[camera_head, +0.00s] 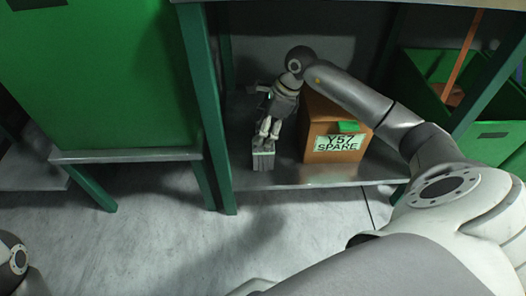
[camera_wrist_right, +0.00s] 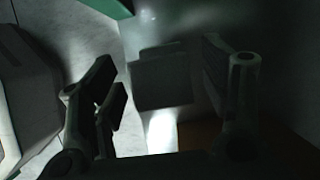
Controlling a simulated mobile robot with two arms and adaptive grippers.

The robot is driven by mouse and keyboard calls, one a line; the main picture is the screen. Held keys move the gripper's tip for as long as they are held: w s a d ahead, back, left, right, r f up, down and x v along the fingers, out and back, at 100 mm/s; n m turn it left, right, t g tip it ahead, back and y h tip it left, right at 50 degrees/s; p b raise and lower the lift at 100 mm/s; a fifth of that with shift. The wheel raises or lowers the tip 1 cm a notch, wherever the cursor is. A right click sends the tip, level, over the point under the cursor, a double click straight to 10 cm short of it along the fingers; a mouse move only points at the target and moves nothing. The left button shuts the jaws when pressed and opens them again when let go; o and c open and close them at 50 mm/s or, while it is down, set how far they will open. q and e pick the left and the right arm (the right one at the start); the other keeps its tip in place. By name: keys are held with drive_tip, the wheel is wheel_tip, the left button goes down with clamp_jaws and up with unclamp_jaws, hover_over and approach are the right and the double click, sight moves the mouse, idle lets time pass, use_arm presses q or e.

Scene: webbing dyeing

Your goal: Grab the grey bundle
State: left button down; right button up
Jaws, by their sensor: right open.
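A small grey block, apparently the grey bundle (camera_head: 263,159), stands at the front edge of the metal shelf, left of the orange box. My right gripper (camera_head: 267,132) reaches down over the shelf, with its fingers just behind and above this block in the head view. In the right wrist view the fingers are spread, and a dark grey block (camera_wrist_right: 161,80) shows between them. I cannot tell whether it touches either finger. My left gripper is not in view; only part of my left arm shows at the lower left.
The orange box (camera_head: 335,143) marked "Y57 SPARE" stands close on the right of the gripper. A green shelf leg (camera_head: 208,110) rises on the left. A green bin (camera_head: 428,68) is at the right. Open floor (camera_head: 150,240) lies in front.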

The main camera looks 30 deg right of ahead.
drive_tip(key=c, duration=1.5)
drive_tip(key=shift+c, duration=0.2)
drive_tip(key=shift+r, duration=0.15)
